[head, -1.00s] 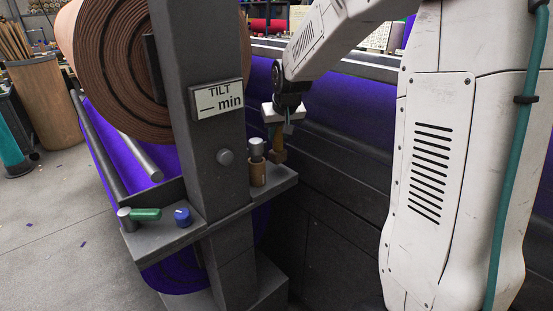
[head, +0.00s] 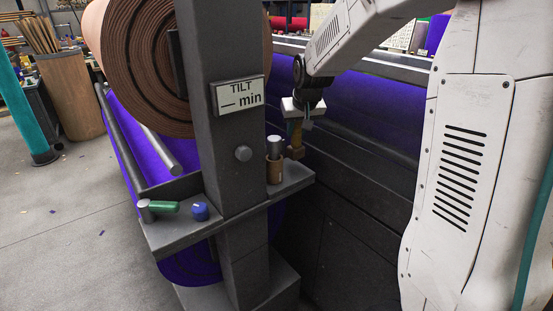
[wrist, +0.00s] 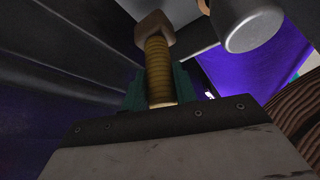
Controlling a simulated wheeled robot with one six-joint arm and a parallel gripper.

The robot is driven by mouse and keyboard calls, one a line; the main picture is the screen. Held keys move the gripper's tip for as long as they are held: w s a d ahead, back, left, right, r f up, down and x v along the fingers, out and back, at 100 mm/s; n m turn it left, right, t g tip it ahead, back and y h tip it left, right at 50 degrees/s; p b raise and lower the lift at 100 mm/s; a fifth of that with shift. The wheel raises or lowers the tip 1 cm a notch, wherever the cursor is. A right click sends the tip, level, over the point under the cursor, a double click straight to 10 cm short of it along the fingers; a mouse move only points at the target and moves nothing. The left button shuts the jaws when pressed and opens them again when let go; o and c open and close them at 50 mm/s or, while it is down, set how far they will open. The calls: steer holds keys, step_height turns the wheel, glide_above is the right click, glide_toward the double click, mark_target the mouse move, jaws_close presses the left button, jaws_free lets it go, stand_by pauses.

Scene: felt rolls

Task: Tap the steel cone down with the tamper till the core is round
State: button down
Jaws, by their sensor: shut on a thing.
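The steel cone (head: 274,146) shows as a silver cylinder on top of a brown core (head: 274,171), which stands upright on the grey shelf. Whether the core's rim is round cannot be told. My gripper (head: 303,122) is shut on the tamper's handle, just right of the cone and a little above it. The tamper (head: 295,153) hangs head down beside the cone, apparently not on top of it. In the wrist view the tamper's cord-wrapped handle (wrist: 158,70) lies between my fingers, and the cone (wrist: 254,27) is at upper right.
A large brown felt roll (head: 140,65) is behind the post. Dark machine panels stand right of the shelf.

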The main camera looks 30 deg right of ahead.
steer(key=s+a+r+n+y, duration=0.1)
steer(key=a+r+n, duration=0.3)
steer(key=r, duration=0.6)
steer(key=s+a+r+n+y, duration=0.1)
steer(key=a+r+n+y, duration=0.2)
steer(key=r, duration=0.8)
steer(key=shift+s+a+n+g, duration=0.35)
steer(key=shift+a+n, duration=0.3)
steer(key=shift+n, duration=0.45)
step_height(320, 180, down, 11)
step_height(320, 180, up, 6)
steer(key=shift+r, duration=0.2)
steer(key=shift+f, duration=0.1)
steer(key=shift+f, duration=0.45)
